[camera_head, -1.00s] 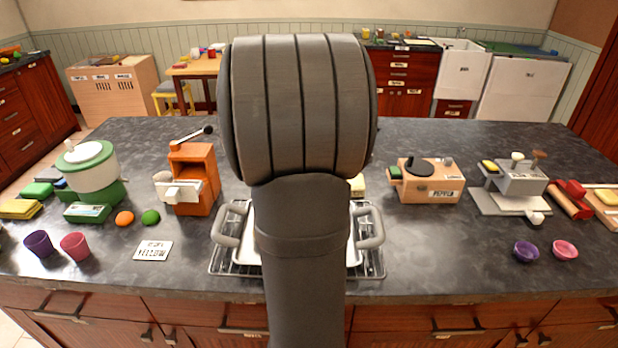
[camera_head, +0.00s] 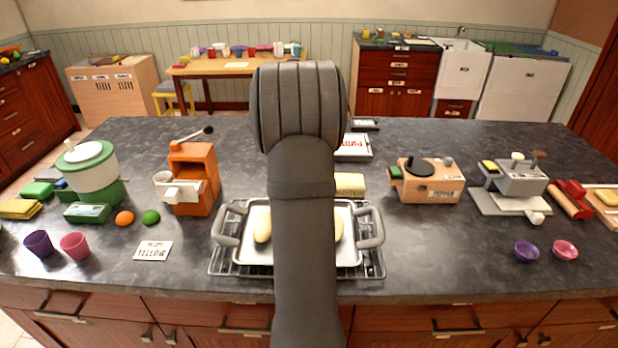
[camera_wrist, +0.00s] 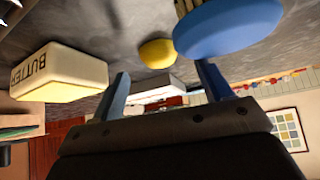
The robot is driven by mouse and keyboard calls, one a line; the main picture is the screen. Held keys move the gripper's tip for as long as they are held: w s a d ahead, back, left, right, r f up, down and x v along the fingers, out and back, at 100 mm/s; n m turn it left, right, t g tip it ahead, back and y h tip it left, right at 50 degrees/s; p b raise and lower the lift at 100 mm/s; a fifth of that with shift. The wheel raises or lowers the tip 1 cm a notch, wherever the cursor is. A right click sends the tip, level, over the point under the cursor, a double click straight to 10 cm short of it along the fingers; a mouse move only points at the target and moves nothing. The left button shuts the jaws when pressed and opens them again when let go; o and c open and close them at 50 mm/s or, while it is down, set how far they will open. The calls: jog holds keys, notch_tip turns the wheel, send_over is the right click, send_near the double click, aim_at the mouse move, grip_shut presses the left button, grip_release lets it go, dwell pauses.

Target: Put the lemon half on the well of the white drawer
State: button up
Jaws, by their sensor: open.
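My gripper (camera_wrist: 163,69) is open in the wrist view, with nothing between its two fingers. A yellow rounded piece that looks like the lemon half (camera_wrist: 158,52) lies on the dark counter beyond the fingertips, apart from them. A white box-like thing (camera_wrist: 155,90) shows between the fingers; I cannot tell whether it is the white drawer. In the head view a white unit with red lettering (camera_head: 354,148) stands partly behind my arm, and its well cannot be made out. My arm hides the gripper and lemon half there.
A blue rounded object (camera_wrist: 228,28) is close to one finger. A butter block (camera_wrist: 62,75) is off the other side and also shows in the head view (camera_head: 350,184). A tray on a rack (camera_head: 256,263) holds yellow pieces. An orange machine (camera_head: 194,180) stands left.

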jog(key=shift+x, duration=1.4)
jog(key=shift+s, duration=0.1)
jog(key=c, duration=1.1)
jog(key=shift+c, duration=0.2)
